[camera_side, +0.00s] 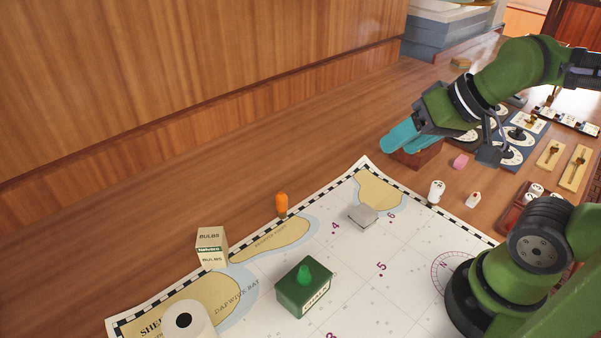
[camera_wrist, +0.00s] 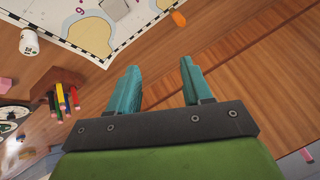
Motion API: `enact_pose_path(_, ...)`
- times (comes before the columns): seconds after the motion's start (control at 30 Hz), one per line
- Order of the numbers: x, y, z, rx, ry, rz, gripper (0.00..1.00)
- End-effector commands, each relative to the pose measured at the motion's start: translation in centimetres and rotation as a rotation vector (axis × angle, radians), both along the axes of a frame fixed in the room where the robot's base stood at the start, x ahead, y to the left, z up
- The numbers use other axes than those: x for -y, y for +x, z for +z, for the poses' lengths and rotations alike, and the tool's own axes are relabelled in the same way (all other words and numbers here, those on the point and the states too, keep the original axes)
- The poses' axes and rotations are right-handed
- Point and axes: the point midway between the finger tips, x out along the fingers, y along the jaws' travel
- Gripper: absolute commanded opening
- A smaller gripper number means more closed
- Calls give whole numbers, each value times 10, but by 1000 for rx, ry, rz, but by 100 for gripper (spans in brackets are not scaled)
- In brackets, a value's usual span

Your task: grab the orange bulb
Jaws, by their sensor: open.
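The orange bulb (camera_side: 282,204) stands upright by the chart's far border, near a tan island drawing, in the side view. In the wrist view the orange bulb (camera_wrist: 178,19) shows near the top, right of centre, beyond my fingertips. My gripper (camera_side: 398,138) is up at the right in the side view, well away from the bulb, above or beside a brown wooden block. In the wrist view my gripper (camera_wrist: 160,80) has its two teal fingers apart with nothing between them.
A pencil holder (camera_wrist: 58,84) is left of my fingers in the wrist view. Bare wood lies between my gripper and the bulb.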

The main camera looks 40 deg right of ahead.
Motion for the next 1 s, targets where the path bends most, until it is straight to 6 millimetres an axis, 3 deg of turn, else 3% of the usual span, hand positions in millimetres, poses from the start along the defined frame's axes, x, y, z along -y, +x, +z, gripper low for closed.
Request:
enact_pose_path(0.43,0,0,0,-1,1,0,50)
enact_pose_path(0.53,0,0,0,-1,1,0,60)
enact_pose_path(0.8,0,0,0,-4,1,-2,60)
enact_pose_path(1.0,-3,13,-20,-98,-50,21,60)
